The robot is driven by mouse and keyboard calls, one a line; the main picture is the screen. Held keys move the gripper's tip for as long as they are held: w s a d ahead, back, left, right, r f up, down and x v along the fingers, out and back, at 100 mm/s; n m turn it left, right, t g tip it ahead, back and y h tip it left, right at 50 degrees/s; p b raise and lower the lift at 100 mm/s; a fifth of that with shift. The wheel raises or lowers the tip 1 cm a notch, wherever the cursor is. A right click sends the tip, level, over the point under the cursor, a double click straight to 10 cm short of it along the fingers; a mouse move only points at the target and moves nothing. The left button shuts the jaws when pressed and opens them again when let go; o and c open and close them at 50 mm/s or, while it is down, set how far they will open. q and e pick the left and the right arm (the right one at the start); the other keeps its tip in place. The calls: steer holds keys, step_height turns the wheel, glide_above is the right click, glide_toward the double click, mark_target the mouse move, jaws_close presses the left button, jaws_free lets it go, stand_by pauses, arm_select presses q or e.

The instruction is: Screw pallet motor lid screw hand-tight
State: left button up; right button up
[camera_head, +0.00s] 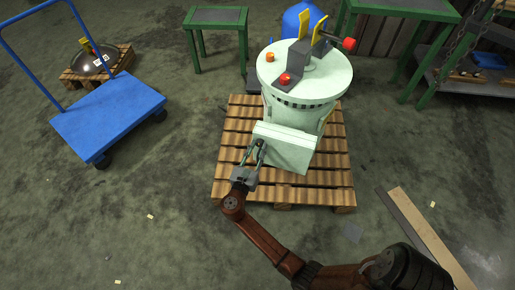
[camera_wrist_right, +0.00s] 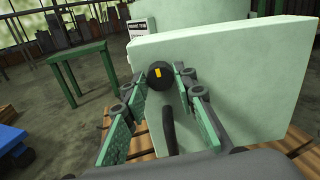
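The pallet motor lid appears as a pale green box-like part (camera_head: 285,150) on the front of the pale green machine (camera_head: 300,75). In the right wrist view the same part is a broad pale slab (camera_wrist_right: 245,85). A round black screw knob (camera_wrist_right: 158,73) with a yellow mark stands at its left edge. My right gripper (camera_head: 254,150) reaches the left end of the lid. In the wrist view its green-padded fingers (camera_wrist_right: 166,88) are spread on either side of the knob, with a visible gap on the right. The knob is hidden in the head view. My left gripper is not in view.
The machine stands on a wooden pallet (camera_head: 334,185). A blue trolley (camera_head: 110,115) is at the left, with a smaller pallet (camera_head: 72,75) behind it. Green tables (camera_head: 218,18) stand at the back. Planks (camera_head: 425,230) lie at the right. Floor at the lower left is mostly clear.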

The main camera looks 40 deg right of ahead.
jaws_close()
